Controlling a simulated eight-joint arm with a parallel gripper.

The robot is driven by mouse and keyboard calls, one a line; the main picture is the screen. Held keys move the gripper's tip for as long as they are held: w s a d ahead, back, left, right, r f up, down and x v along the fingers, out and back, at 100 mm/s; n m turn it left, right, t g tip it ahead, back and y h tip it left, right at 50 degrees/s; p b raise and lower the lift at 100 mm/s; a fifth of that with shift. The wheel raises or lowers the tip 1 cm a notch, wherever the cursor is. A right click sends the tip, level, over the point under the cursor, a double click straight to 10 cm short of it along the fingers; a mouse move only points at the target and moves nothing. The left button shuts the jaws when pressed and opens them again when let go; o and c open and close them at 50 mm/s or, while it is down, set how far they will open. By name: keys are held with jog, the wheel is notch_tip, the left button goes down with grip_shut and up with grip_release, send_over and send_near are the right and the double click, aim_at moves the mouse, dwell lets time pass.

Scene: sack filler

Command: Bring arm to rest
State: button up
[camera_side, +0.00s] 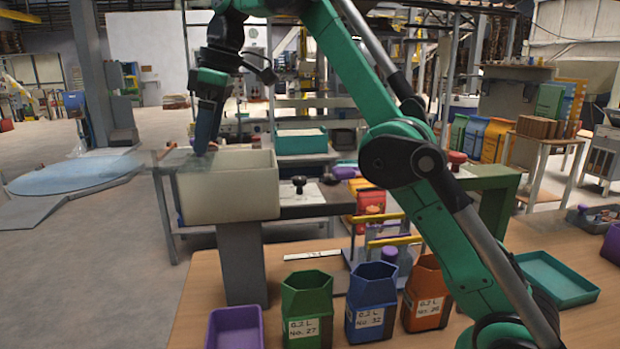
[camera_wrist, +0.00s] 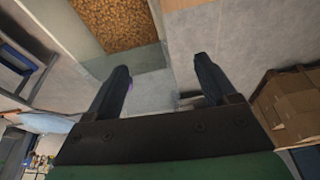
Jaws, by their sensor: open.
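My gripper (camera_side: 206,148) is at the upper left of the side view, pointing down near the back edge of a beige bin (camera_side: 229,197). Whether it touches the bin I cannot tell. In the wrist view my gripper (camera_wrist: 161,64) has its two dark fingers spread wide, with nothing held between them. The wrist view also shows brown grain (camera_wrist: 122,32) in a container at the top, beyond the fingertips. My green arm reaches up from the lower right and bends over to the left.
Green (camera_side: 306,308), blue (camera_side: 371,302) and orange (camera_side: 425,294) containers stand on the wooden table, next to a purple tray (camera_side: 235,328). A teal tray (camera_side: 556,279) lies right of my arm. Yellow-handled frames (camera_side: 396,240) stand behind. A cardboard box (camera_wrist: 291,108) shows in the wrist view.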

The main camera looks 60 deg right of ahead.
jog(key=d+f+m, duration=0.1)
jog(key=d+f, duration=0.2)
jog(key=d, duration=0.3)
jog(key=shift+d, duration=0.35)
dwell(1.6)
